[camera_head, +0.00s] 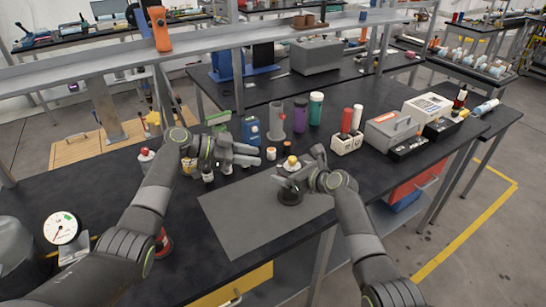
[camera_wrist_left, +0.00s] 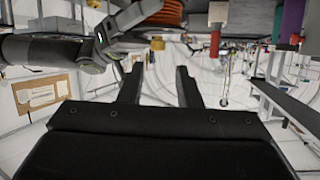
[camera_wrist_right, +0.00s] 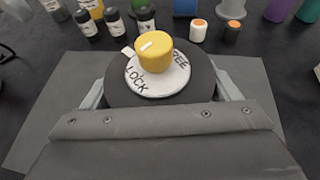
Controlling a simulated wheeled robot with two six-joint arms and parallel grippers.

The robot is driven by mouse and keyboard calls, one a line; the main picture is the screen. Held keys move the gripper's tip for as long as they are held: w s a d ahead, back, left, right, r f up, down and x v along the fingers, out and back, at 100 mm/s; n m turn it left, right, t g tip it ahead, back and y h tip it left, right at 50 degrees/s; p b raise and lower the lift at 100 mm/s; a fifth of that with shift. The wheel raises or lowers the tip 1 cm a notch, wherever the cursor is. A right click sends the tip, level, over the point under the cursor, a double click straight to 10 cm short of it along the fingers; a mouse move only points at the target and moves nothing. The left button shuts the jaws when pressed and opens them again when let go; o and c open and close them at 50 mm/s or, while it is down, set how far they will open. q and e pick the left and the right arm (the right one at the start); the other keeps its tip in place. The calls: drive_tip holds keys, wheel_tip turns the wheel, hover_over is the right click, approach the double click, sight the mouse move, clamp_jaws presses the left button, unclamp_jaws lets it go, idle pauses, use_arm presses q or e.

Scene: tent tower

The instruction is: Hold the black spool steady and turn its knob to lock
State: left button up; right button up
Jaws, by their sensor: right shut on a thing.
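The black spool (camera_head: 289,197) stands on the grey mat, within my right gripper (camera_head: 291,181). In the right wrist view the spool (camera_wrist_right: 120,89) sits between the two fingers, which are shut on its sides. Its top has a white dial (camera_wrist_right: 158,84) marked LOCK and FREE. The yellow knob (camera_wrist_right: 155,57) sits on the dial, with a white pointer sticking out to the left; it also shows in the head view (camera_head: 291,161). My left gripper (camera_head: 250,154) is open and empty, left of and behind the knob, apart from it. The left wrist view shows nothing between its fingers.
The grey mat (camera_head: 235,225) covers the table front. Small bottles (camera_head: 207,174) stand near my left gripper. A blue container (camera_head: 250,130), a purple bottle (camera_head: 300,116) and a green bottle (camera_head: 315,108) stand behind.

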sight(289, 162)
use_arm(q)
drive_tip(key=s+d+f+n+t+y, duration=0.1)
drive_tip(key=s+d+f+n+t, duration=0.25)
drive_tip(key=s+n+t, duration=0.45)
drive_tip(key=shift+m+t, duration=0.6)
drive_tip(key=shift+t, duration=0.1)
drive_tip(key=x, duration=0.8)
drive_tip(key=w+a+x, duration=0.1)
drive_tip(key=x, duration=0.3)
drive_tip(key=shift+w+f, duration=0.1)
drive_tip(key=shift+w, duration=0.1)
clamp_jaws()
